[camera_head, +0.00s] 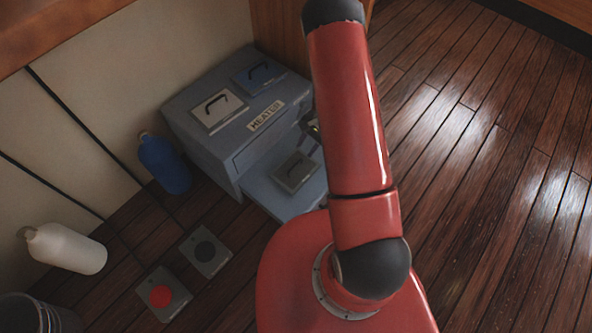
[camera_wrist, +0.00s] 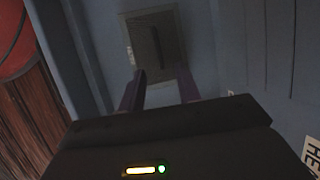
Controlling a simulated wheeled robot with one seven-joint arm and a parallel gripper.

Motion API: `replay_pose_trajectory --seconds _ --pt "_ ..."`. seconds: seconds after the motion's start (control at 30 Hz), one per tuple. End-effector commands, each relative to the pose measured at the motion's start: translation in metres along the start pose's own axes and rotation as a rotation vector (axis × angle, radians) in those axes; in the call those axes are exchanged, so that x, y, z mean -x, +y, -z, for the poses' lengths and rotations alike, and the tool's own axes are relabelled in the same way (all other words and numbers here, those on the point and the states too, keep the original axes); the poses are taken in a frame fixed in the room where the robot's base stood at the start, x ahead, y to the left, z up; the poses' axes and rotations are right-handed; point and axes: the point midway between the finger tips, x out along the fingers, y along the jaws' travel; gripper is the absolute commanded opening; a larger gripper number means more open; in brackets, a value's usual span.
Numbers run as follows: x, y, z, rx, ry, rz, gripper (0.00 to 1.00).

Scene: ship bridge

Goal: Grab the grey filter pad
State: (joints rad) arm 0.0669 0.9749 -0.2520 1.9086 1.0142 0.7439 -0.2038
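A grey filter pad (camera_head: 296,173) with a dark handle lies on the pulled-out, blue-grey lower tray (camera_head: 262,187) of the heater. In the wrist view the pad (camera_wrist: 134,36) is ahead of my gripper (camera_wrist: 161,88), its handle upright in the picture. My two fingers are apart with nothing between them, and the pad lies beyond their tips. In the head view my gripper (camera_head: 311,130) shows only in part, above the tray by the heater's front; my arm hides the rest.
The heater box (camera_head: 242,160) carries a pale pad (camera_head: 218,121) and a blue pad (camera_head: 250,86) on top. A blue bottle (camera_head: 165,165), a white bottle (camera_head: 70,248), two floor plates with red (camera_head: 160,296) and black (camera_head: 204,251) discs stand left. Floor at right is clear.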

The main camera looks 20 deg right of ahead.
Motion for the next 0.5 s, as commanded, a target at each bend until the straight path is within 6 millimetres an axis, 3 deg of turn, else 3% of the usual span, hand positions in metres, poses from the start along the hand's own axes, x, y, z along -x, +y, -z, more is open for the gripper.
replay_pose_trajectory --seconds 0.5 --pt "-0.067 0.002 -0.003 0.002 -0.001 -0.002 0.34"
